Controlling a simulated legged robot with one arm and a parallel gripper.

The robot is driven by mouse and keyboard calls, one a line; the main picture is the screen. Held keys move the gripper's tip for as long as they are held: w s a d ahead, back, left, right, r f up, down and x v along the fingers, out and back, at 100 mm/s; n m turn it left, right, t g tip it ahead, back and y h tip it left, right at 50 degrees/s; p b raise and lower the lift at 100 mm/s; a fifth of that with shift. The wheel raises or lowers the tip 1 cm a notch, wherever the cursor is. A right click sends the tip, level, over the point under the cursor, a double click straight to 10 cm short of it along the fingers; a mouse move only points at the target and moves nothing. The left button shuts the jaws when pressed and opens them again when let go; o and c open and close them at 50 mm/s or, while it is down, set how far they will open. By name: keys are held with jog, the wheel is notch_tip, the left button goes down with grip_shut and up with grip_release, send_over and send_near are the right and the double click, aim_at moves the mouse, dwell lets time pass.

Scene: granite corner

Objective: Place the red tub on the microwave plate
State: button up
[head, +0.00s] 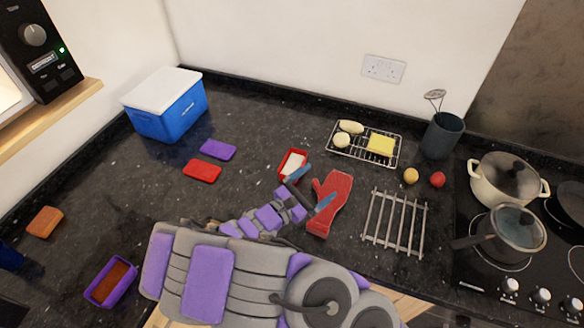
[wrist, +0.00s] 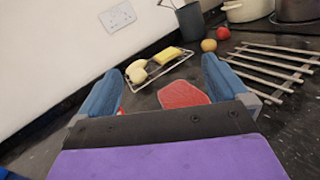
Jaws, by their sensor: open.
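The red tub (head: 291,166) sits on the dark counter in the middle of the head view, upright, with something white inside. My gripper (head: 312,188) is open and empty. One blue finger is close to the tub's lower right edge and the other is over the red oven mitt (head: 331,207). I cannot tell whether the finger touches the tub. In the wrist view, my gripper (wrist: 168,80) has the mitt (wrist: 183,94) showing between its fingers; the tub is mostly hidden by the left finger. The microwave (head: 40,50) is at the upper left, its interior lit; its plate is not visible.
A red lid (head: 202,171) and purple lid (head: 218,149) lie left of the tub. A purple tub (head: 110,283) holds something brown. A blue cooler (head: 167,108) is behind. A food rack (head: 364,145), an empty rack (head: 394,222) and hob pots (head: 508,180) are right.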

jog(key=a+f+n+t+y, duration=0.1)
jog(key=a+f+n+y, duration=0.1)
jog(key=a+f+n, duration=0.1)
jog(key=a+f+n+t+y, duration=0.2)
jog(key=a+f, duration=0.2)
jog(key=a, duration=0.1)
jog(key=s+a+f+n+t+y, duration=0.1)
jog(key=a+f+n+y, duration=0.2)
jog(key=a, duration=0.1)
jog(key=shift+a+f+n+t+p, duration=0.2)
jog(key=shift+a+n+t+p, duration=0.05)
jog(key=shift+n+t+p, duration=0.05)
jog(key=shift+a+f, duration=0.1)
jog(key=shift+f, duration=0.15)
jog(key=b, duration=0.3)
send_near(290, 168)
jog(key=r, duration=0.1)
jog(key=d+r, duration=0.1)
jog(key=r, duration=0.1)
jog(key=d+r, duration=0.1)
jog(key=shift+s+d+r, duration=0.1)
jog(key=shift+s+r, duration=0.1)
jog(key=shift+r, duration=0.2)
jog(key=shift+a+b+x, duration=0.15)
jog(key=shift+b+x, duration=0.1)
jog(key=shift+x, duration=1.15)
jog(key=shift+a+b+x, duration=0.1)
jog(key=shift+b+x, duration=0.1)
jog(key=shift+x, duration=1.15)
jog(key=shift+w, duration=0.15)
